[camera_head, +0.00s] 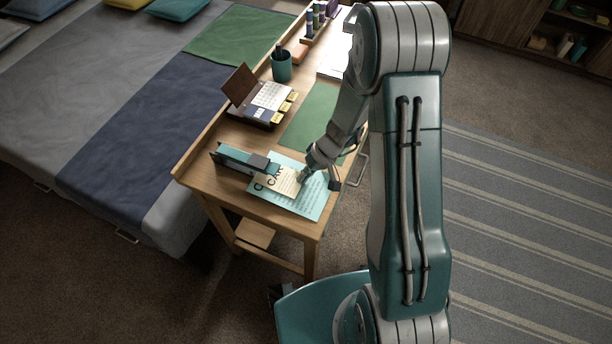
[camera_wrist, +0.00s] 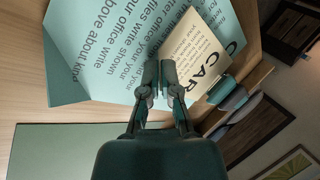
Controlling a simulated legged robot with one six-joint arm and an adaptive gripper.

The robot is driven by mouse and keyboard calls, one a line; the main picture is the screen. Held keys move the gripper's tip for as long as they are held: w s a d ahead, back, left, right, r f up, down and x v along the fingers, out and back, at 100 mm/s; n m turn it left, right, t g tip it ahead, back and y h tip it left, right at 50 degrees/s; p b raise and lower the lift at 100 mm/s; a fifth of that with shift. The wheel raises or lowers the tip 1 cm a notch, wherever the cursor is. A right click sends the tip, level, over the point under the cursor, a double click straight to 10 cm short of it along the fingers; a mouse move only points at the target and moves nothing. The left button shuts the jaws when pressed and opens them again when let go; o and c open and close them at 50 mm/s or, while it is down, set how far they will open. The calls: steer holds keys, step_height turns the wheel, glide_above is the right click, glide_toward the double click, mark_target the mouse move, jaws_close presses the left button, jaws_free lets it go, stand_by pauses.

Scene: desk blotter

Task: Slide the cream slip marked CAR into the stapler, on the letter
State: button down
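The cream slip marked CAR (camera_head: 282,181) lies low over the pale blue letter (camera_head: 312,208), one end at the stapler's (camera_head: 232,157) front end. I cannot tell whether that end is inside the stapler.
A green blotter (camera_head: 312,118) lies behind the letter. The desk's left side has a raised wooden edge (camera_head: 212,128). A bed stands left of the desk.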

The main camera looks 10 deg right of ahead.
steer(key=c, duration=0.7)
jaws_free()
steer(key=v, duration=1.2)
steer(key=shift+f, duration=0.1)
